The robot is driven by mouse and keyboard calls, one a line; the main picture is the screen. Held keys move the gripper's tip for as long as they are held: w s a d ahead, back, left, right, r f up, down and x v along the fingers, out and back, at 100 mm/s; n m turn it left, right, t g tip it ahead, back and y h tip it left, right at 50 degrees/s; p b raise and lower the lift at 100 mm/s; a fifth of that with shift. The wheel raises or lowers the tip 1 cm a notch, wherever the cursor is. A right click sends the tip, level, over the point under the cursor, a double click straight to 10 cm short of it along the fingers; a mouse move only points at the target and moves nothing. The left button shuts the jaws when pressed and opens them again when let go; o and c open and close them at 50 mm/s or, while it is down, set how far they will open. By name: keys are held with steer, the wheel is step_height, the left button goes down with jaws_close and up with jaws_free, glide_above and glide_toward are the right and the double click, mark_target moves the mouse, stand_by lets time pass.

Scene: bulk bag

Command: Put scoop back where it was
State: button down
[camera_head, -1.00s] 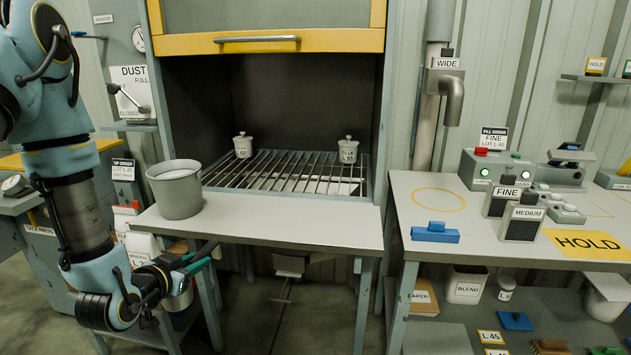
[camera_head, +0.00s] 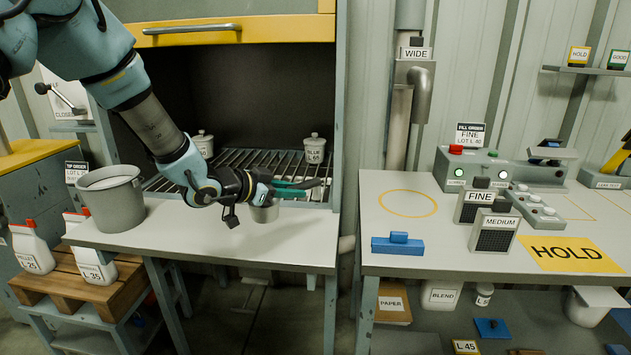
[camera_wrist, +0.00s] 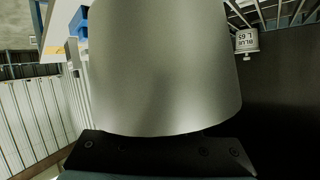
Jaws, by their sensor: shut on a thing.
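My gripper (camera_head: 266,188) is shut on the scoop, over the front ledge of the hooded bench (camera_head: 180,243). The scoop's teal handle (camera_head: 298,186) sticks out to the right of my jaws. Its grey metal cup (camera_head: 265,213) hangs just below my gripper, above or near the ledge; I cannot tell whether it touches. In the wrist view the scoop's cup (camera_wrist: 165,70) fills the middle and hides much behind it. A grey bucket (camera_head: 113,205) stands at the ledge's left end.
Two lidded pots stand on the grate, one (camera_head: 315,148) behind my gripper and one (camera_head: 203,143) further left. The right bench (camera_head: 400,260) holds a yellow ring outline (camera_head: 407,203), a blue block (camera_head: 397,243) and dark FINE and MEDIUM boxes. The ledge's front middle is clear.

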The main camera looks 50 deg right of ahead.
steer(key=shift+d+f, duration=0.1)
steer(key=shift+d, duration=0.35)
steer(key=shift+f+b, duration=2.7)
steer(key=shift+f, duration=0.55)
steer(key=shift+f+b, duration=0.45)
steer(key=shift+f, duration=0.15)
steer(key=c, duration=0.6)
jaws_free()
